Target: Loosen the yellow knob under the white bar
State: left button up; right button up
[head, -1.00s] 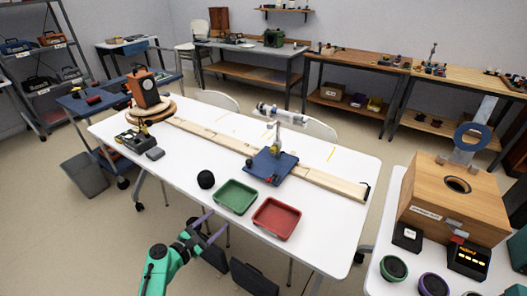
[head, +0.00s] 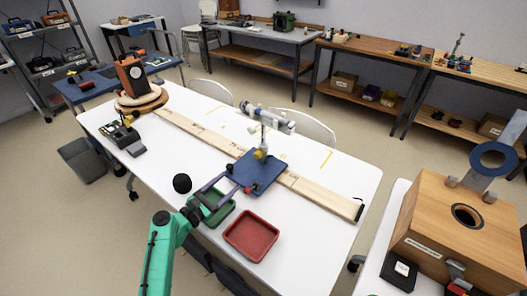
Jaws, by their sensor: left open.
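The white bar (head: 268,117) is held level on top of a thin post above a blue base plate (head: 266,179). The small yellow knob (head: 260,153) sits on the post under the bar, above the plate. My left gripper (head: 233,182) is open, in front and left of the knob. Its two purple-grey fingers reach over the green tray towards the plate's near left edge, apart from the knob. Whether a fingertip touches the plate I cannot tell. My right gripper is not in view.
A green tray (head: 222,213), partly hidden by my gripper, and a red tray (head: 251,236) lie at the table's front. A black ball (head: 182,183) lies left of them. A wooden rail (head: 318,193) runs under the plate. A wooden box (head: 448,231) stands on the right table.

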pick_arm(q)
send_near(256, 157)
jog(key=shift+r, duration=0.1)
jog(key=b+x, duration=0.1)
jog(key=x, duration=0.4)
jog(key=b+x, duration=0.1)
jog(key=x, duration=0.2)
jog(key=shift+a+f+b, duration=0.1)
jog(key=shift+f+b, duration=0.2)
jog(key=shift+b, duration=0.05)
jog(key=shift+w+d+r, duration=0.2)
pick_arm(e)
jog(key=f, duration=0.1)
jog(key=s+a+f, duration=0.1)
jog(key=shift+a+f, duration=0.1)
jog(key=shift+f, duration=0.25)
pick_arm(q)
jog(key=shift+c, duration=0.4)
grip_shut()
